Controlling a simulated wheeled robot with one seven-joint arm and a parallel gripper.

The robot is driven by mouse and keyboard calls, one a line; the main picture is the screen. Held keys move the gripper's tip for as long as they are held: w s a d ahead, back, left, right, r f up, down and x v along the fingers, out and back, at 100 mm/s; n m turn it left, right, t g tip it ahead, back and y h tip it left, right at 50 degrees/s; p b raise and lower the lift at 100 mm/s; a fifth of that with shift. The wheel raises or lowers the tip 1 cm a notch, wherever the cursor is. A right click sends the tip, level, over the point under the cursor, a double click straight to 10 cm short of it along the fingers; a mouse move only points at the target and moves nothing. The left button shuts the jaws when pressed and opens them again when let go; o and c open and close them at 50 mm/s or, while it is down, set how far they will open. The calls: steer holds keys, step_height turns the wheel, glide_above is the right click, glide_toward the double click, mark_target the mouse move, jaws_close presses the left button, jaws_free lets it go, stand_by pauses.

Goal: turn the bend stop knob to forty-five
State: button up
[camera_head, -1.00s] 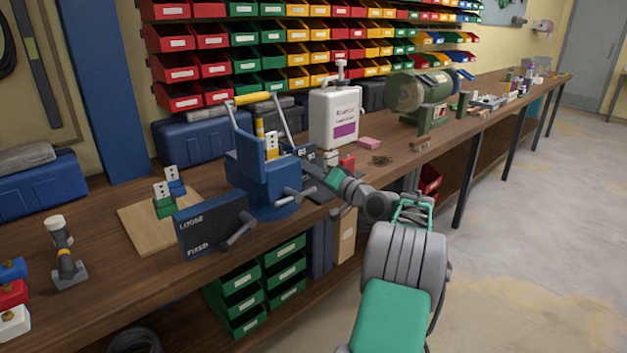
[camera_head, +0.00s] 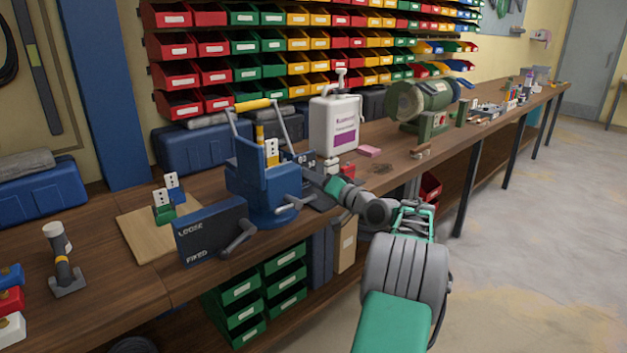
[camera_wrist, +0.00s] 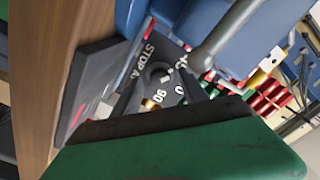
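The bend stop panel is a dark plate with white lettering, beside the blue bender (camera_head: 262,188) on the bench. In the wrist view the panel (camera_wrist: 92,82) reads "STOP A", 90 and 0, with another label partly covered. The bend stop knob (camera_wrist: 159,74) is a small dark round piece with a pale mark, in the middle of that dial. My gripper (camera_wrist: 160,84) has its two dark fingers apart, one on each side of the knob. I cannot tell whether they touch it.
A grey bender handle (camera_wrist: 222,38) passes close to the right finger. A LOOSE/FIXED panel (camera_head: 208,232) with a lever stands front left. A white canister (camera_head: 334,125) and pink block (camera_head: 369,151) stand behind. The floor at right is clear.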

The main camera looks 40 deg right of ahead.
steer(key=s, duration=0.7)
steer(key=shift+s+p, duration=0.35)
steer(key=shift+s, duration=0.05)
steer(key=shift+d, duration=0.1)
